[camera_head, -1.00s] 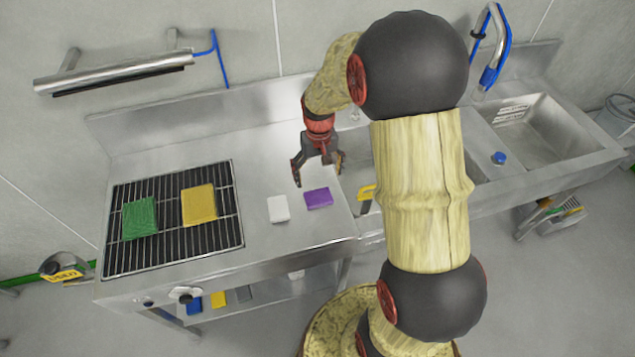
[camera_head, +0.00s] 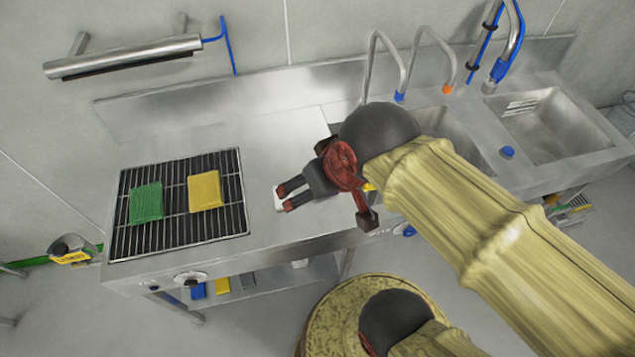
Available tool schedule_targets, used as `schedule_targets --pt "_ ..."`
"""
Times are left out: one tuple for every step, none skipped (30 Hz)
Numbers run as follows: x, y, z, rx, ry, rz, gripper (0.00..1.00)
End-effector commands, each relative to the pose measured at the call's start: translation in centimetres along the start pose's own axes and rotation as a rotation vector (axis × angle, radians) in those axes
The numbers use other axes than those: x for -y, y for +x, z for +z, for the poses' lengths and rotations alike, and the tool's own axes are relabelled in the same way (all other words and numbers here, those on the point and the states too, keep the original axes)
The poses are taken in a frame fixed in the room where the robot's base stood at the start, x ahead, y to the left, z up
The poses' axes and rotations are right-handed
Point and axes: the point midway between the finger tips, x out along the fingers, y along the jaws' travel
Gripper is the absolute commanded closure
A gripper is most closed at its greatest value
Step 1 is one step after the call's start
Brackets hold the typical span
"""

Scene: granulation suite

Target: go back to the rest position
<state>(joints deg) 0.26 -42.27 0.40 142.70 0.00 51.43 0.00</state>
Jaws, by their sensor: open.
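My gripper (camera_head: 286,198) is over the worktop right of the grill rack, with its fingers pointing left in the picture. Its jaws are open and I see nothing held in them. A white block (camera_head: 277,199) shows only as a sliver beside the fingertips; the rest is hidden behind them. I cannot tell the height of the gripper above it. The purple block is hidden behind my gripper and arm.
A green sponge (camera_head: 146,203) and a yellow sponge (camera_head: 205,190) lie on the black grill rack (camera_head: 170,238). The steel worktop (camera_head: 270,145) behind my gripper is clear. A wall rail (camera_head: 125,57) hangs upper left.

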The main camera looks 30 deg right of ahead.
Motion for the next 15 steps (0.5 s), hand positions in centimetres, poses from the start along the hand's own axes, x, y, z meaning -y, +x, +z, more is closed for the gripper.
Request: schedule_targets --pt "0.1 -0.2 0.2 -0.006 -0.003 -0.002 0.14" --pt "0.1 -0.2 0.3 -0.007 -0.004 -0.002 0.14" --pt "0.1 -0.2 0.4 -0.008 -0.004 -0.003 0.14" --pt "0.1 -0.2 0.4 -0.008 -0.004 -0.003 0.14" --pt "0.1 -0.2 0.4 -0.007 -0.004 -0.003 0.14" --pt "0.1 -0.2 0.4 -0.007 -0.004 -0.002 0.14" --pt "0.1 -0.2 0.3 -0.007 -0.004 -0.002 0.14" --pt "0.1 -0.2 0.3 -0.007 -0.004 -0.002 0.14" --pt "0.1 -0.2 0.3 -0.007 -0.004 -0.002 0.14" --pt "0.1 -0.2 0.3 -0.007 -0.004 -0.002 0.14" --pt "0.1 -0.2 0.3 -0.007 -0.004 -0.002 0.14" --pt "0.1 0.0 0.4 -0.007 -0.004 -0.002 0.14" --pt "0.1 0.1 0.5 -0.007 -0.004 -0.002 0.14" --pt "0.1 0.4 0.6 -0.007 -0.004 -0.002 0.14" --pt "0.1 0.8 0.8 -0.007 -0.004 -0.002 0.14"
